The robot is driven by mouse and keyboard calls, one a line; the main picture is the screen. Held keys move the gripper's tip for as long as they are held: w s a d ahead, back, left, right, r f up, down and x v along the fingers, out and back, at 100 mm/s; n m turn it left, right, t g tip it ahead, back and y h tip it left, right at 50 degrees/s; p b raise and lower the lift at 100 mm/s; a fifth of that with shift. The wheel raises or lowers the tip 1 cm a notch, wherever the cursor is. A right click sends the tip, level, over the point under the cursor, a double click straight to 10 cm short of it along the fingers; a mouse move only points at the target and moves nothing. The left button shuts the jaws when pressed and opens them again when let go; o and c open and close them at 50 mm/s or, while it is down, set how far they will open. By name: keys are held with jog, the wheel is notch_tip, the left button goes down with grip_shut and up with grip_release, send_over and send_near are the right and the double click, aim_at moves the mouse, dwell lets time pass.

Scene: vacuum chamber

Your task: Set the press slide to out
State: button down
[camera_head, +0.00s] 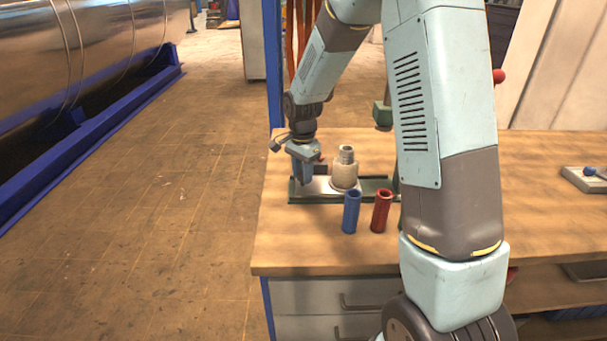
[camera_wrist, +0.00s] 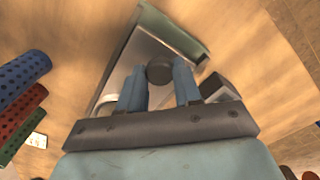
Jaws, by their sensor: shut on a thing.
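The press slide is a silvery metal plate (camera_head: 322,187) on a dark green base (camera_head: 308,201) on the wooden bench. A pale round fitting (camera_head: 345,172) with a narrower top stands on the plate. My gripper (camera_head: 308,181) points down at the left end of the slide. In the wrist view, my gripper's blue fingers (camera_wrist: 160,85) are on either side of a dark round knob (camera_wrist: 159,70) at the plate's end, and they are shut on it. The metal plate (camera_wrist: 138,52) and green base (camera_wrist: 177,32) also show there. My arm hides much of the press.
A blue sleeve (camera_head: 351,212) and a red sleeve (camera_head: 381,211) stand in front of the slide. In the wrist view, a green sleeve (camera_wrist: 22,134) is beside them. A small tray (camera_head: 588,179) lies at the right. The bench's left edge is close to the slide.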

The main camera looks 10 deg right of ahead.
jog(key=shift+w+a+r, duration=0.1)
jog(key=shift+w+a, duration=0.05)
jog(key=shift+a, duration=0.45)
jog(key=shift+w+a+r, duration=0.1)
jog(key=shift+w+a, duration=0.05)
jog(key=shift+a, duration=0.5)
jog(key=c, duration=0.8)
grip_release()
jog(key=shift+f, duration=0.1)
jog(key=shift+r, duration=6.8)
